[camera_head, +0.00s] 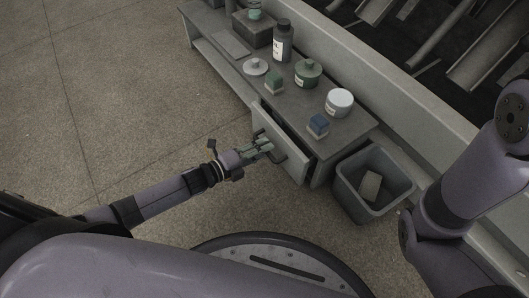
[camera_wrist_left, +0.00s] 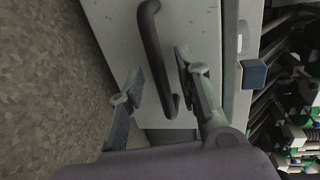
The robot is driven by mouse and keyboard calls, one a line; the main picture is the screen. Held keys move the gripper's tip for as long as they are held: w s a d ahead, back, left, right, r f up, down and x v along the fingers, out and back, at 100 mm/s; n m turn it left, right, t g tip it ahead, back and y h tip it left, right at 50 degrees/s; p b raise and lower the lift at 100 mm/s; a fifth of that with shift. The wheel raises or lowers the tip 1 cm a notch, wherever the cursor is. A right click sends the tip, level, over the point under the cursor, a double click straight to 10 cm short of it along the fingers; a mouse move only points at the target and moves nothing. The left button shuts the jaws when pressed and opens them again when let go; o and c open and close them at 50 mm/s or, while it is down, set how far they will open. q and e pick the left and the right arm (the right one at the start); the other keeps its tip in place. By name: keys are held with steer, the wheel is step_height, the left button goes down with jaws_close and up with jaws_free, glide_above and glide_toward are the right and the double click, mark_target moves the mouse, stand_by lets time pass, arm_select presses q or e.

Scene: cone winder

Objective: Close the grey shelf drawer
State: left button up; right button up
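The grey shelf drawer (camera_head: 279,145) stands partly open from the front of the grey shelf (camera_head: 358,128), with a dark gap behind its front panel. In the left wrist view the drawer front (camera_wrist_left: 115,28) fills the upper middle, with a dark curved handle (camera_wrist_left: 151,45) on it. My left gripper (camera_head: 265,150) is at the drawer front by the handle. In the left wrist view its two fingers (camera_wrist_left: 158,75) are apart, one on each side of the handle's lower part, and I cannot tell whether they touch it. My right gripper is not in view.
A grey bin (camera_head: 346,186) with a block inside stands right of the drawer. Machinery (camera_head: 480,60) lies behind. The floor (camera_head: 110,120) at left is clear.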

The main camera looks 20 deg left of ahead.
arm_select(q)
steer(key=shift+w+d+f, duration=0.1)
steer(key=shift+w+d, duration=0.3)
steer(key=shift+w, duration=0.1)
steer(key=shift+c, duration=0.6)
jaws_close()
